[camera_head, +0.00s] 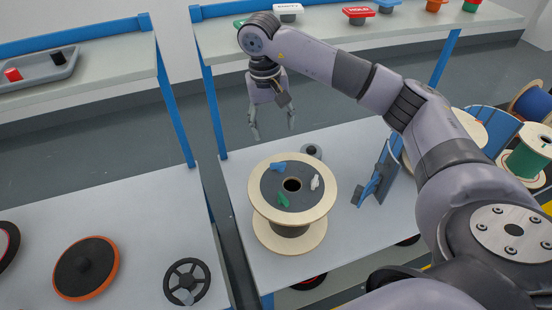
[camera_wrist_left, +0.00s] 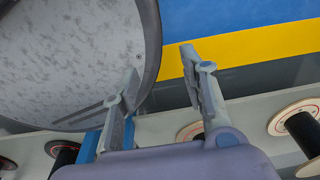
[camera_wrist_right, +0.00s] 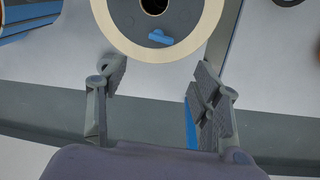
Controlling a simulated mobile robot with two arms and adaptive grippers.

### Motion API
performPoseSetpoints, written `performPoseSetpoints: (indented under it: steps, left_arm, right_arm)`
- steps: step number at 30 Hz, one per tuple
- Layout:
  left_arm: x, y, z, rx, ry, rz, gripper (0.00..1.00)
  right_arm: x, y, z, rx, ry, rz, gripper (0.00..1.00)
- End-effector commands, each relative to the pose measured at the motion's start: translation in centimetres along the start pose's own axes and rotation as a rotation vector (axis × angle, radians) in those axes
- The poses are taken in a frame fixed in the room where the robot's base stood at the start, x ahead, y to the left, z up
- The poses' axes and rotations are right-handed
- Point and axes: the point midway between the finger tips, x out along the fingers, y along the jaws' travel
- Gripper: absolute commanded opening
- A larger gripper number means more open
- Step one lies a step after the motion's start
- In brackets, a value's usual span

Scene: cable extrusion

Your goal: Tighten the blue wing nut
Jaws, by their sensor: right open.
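The blue wing nut (camera_head: 278,168) lies on the dark round hub plate on top of a wooden spool (camera_head: 262,212). A white wing nut (camera_head: 315,183) and a green wing nut (camera_head: 283,200) sit on the same plate, around its dark centre hole. My right gripper (camera_head: 272,138) is open and empty, above and behind the spool. In the right wrist view the blue wing nut (camera_wrist_right: 160,37) lies beyond the open fingers (camera_wrist_right: 155,85), apart from them. My left gripper (camera_wrist_left: 160,75) is open and empty in the left wrist view, and not visible in the head view.
The spool stands on a light table (camera_head: 345,150). A blue bracket (camera_head: 375,180) and more spools, one with green cable (camera_head: 530,155), are at the right. An orange-rimmed disc (camera_head: 86,268) and a black handwheel (camera_head: 187,282) lie on the left table. Shelves stand behind.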

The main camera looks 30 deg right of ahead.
Motion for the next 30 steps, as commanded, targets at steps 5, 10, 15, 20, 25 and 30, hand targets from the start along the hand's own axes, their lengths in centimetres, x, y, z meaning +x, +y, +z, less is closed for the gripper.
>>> performPoseSetpoints:
  steps: [5, 10, 15, 20, 25, 30]
  left_arm:
    - [-1.0, 0.5, 2.9, 0.001, -0.044, 0.006, 0.40]
    - [-1.6, 0.3, 1.9, 0.002, -0.029, 0.005, 0.40]
    - [-2.1, 0.0, -0.8, 0.003, 0.011, 0.001, 0.40]
    - [-2.5, -0.1, -1.1, 0.003, 0.015, 0.000, 0.40]
    - [-2.6, 0.1, -0.2, 0.003, 0.001, 0.002, 0.40]
    - [-2.6, 0.2, 0.6, 0.003, -0.011, 0.003, 0.40]
  right_arm:
    - [3.9, 0.0, 0.2, 0.000, -0.007, 0.001, 0.59]
    - [7.7, -0.1, 0.2, 0.000, -0.007, -0.001, 0.59]
    - [11.0, -0.1, 0.2, 0.001, -0.005, -0.001, 0.59]
    - [13.3, -0.2, 0.1, 0.000, -0.004, -0.003, 0.59]
    - [14.4, -0.2, 0.1, 0.000, -0.002, -0.003, 0.59]
    - [14.6, -0.2, 0.1, 0.000, -0.001, -0.003, 0.59]
